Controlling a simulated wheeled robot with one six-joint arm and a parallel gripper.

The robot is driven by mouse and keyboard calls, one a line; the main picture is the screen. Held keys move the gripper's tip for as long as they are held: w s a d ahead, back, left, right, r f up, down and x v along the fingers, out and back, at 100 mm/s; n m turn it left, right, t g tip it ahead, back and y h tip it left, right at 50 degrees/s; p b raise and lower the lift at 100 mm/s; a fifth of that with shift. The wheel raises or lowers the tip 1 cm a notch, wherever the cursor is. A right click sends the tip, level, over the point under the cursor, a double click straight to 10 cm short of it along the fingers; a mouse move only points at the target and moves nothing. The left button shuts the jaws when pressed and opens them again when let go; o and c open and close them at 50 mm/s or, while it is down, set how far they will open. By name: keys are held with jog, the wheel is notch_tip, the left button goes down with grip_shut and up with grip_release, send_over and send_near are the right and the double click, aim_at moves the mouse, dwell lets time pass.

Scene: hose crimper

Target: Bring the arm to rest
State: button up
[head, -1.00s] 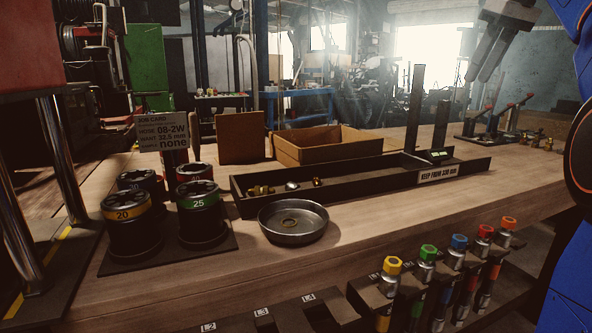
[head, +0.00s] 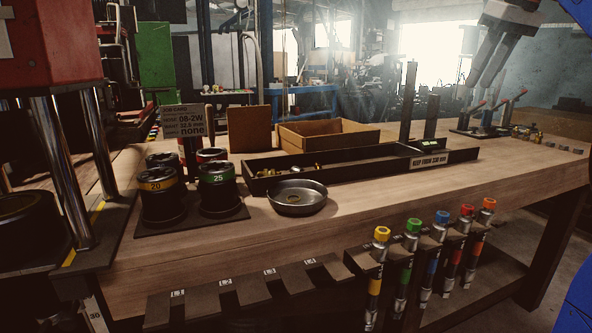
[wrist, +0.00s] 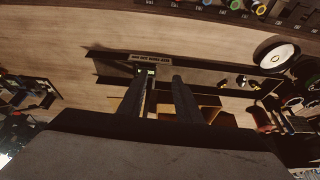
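My gripper (head: 484,75) hangs in the air at the upper right of the head view, above the far right part of the workbench (head: 360,215). Its two dark fingers are apart with nothing between them. In the wrist view the gripper (wrist: 158,85) also shows open, with the long black tray (wrist: 215,72) seen beyond the fingers. The tray (head: 375,160) lies along the bench in the head view, well below the gripper. The gripper touches nothing that I can see.
A round metal dish (head: 297,198), a die rack with numbered dies (head: 217,188), a job card (head: 184,121) and a wooden box (head: 328,137) stand on the bench. A red machine (head: 58,45) with steel posts is at left. Colour-capped hoses (head: 413,226) hang at the front edge.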

jog(key=s+a+f+m, duration=0.1)
jog(key=s+a+f, duration=0.3)
jog(key=s+f, duration=0.5)
jog(key=s+a+f+m+h, duration=0.1)
jog(key=s+a+f, duration=0.3)
jog(key=s+f, duration=0.6)
jog(key=s+a+f+m, duration=0.1)
jog(key=s+a+f, duration=0.4)
jog(key=f, duration=2.2)
jog(key=s, duration=0.5)
jog(key=shift+s+m+t+h, duration=0.2)
jog(key=shift+m+t+h, duration=0.1)
jog(key=shift+m, duration=0.1)
